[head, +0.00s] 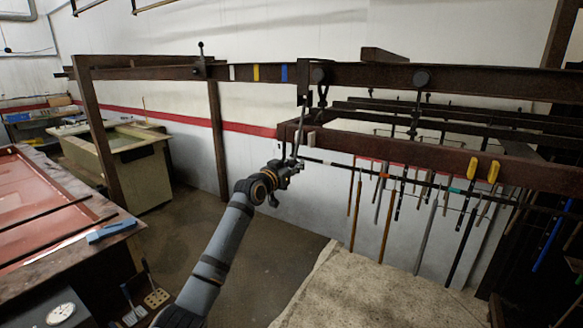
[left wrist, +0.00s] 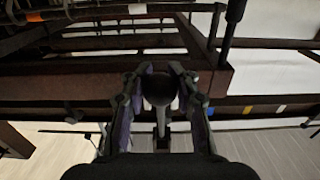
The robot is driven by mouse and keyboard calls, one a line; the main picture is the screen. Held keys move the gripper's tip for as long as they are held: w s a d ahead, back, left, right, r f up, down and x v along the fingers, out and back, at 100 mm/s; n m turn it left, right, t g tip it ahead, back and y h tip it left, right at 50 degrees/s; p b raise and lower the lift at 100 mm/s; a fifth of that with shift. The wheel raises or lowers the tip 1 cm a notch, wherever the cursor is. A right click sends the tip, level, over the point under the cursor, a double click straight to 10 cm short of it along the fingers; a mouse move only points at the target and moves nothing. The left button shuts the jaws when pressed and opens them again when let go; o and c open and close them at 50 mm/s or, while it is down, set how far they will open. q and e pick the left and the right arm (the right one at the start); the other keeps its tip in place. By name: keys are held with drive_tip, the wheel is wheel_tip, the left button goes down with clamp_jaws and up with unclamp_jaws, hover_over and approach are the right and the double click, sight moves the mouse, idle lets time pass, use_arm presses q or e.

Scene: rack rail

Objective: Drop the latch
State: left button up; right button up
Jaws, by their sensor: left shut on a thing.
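A small dark lever with a ball top (head: 201,56), which looks like the latch, stands upright on the overhead rail (head: 380,76) at left. My left gripper (head: 295,167) is lower and to its right, under the near end of the hanging rack's beam (head: 430,153). In the left wrist view its two fingers (left wrist: 160,100) close around a dark round knob (left wrist: 158,88) on a pale stem, in front of the brown beam. The stem's far end is hard to make out. My right gripper is in neither view.
White, yellow (head: 256,72) and blue tape marks lie between the lever and the rack. Several long tools (head: 388,220) hang below. A pale platform (head: 385,295) lies underneath.

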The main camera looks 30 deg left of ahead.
use_arm(q)
drive_tip(key=shift+w+d+f+b, duration=0.1)
drive_tip(key=shift+w+f+b, duration=0.15)
drive_tip(key=shift+w, duration=0.3)
drive_tip(key=shift+w+f+b, duration=0.1)
drive_tip(key=shift+w+b, duration=0.1)
drive_tip(key=shift+w, duration=0.65)
drive_tip(key=shift+c, duration=0.2)
drive_tip(key=w+b, duration=0.2)
drive_tip(key=w, duration=0.1)
drive_tip(key=shift+w+d+f+b, duration=0.15)
drive_tip(key=shift+w+f+b, duration=0.05)
drive_tip(key=shift+b, duration=0.2)
drive_tip(key=shift+w, duration=0.45)
drive_tip(key=o, duration=1.1)
drive_tip(key=shift+s, duration=0.1)
